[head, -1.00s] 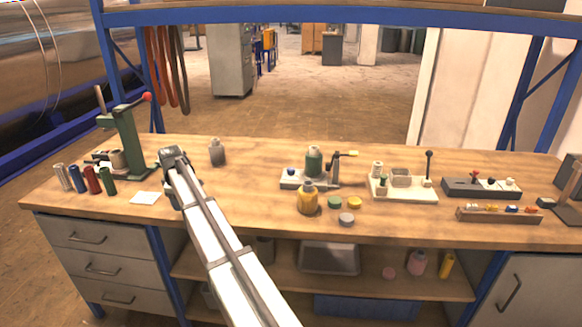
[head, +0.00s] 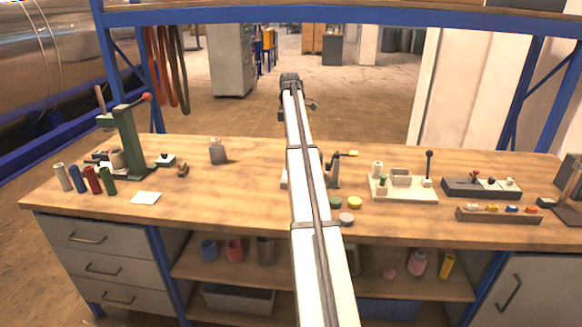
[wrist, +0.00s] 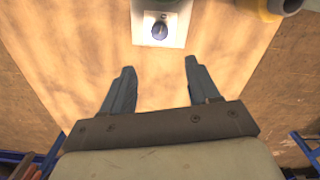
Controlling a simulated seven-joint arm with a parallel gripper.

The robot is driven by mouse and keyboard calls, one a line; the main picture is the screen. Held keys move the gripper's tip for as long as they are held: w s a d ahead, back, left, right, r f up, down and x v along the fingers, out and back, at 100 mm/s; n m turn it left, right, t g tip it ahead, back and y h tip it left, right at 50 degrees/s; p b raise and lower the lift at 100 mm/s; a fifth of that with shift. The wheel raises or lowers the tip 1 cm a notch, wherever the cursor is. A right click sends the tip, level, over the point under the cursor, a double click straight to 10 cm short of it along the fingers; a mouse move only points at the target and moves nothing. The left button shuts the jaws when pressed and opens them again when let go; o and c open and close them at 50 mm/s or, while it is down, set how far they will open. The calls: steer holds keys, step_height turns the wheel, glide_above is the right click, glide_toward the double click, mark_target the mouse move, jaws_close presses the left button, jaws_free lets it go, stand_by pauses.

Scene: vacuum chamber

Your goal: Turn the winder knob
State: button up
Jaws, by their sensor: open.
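A dark blue knob (wrist: 160,30) with a pale pointer mark sits on a light plate (wrist: 172,41) at the top of the wrist view. My gripper (wrist: 159,64) is open and empty, its two fingers apart and pointing toward the plate, with bare wood between them. The knob lies beyond the fingertips, roughly in line with the gap, and nothing touches it. In the head view my gripper's end (head: 291,84) is raised over the bench's middle.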

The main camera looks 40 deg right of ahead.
steer(key=f, duration=1.3)
steer(key=shift+s+d+f, duration=0.15)
steer(key=shift+d+f, duration=0.05)
steer(key=shift+f, duration=0.15)
steer(key=c, duration=1)
steer(key=shift+c, duration=0.2)
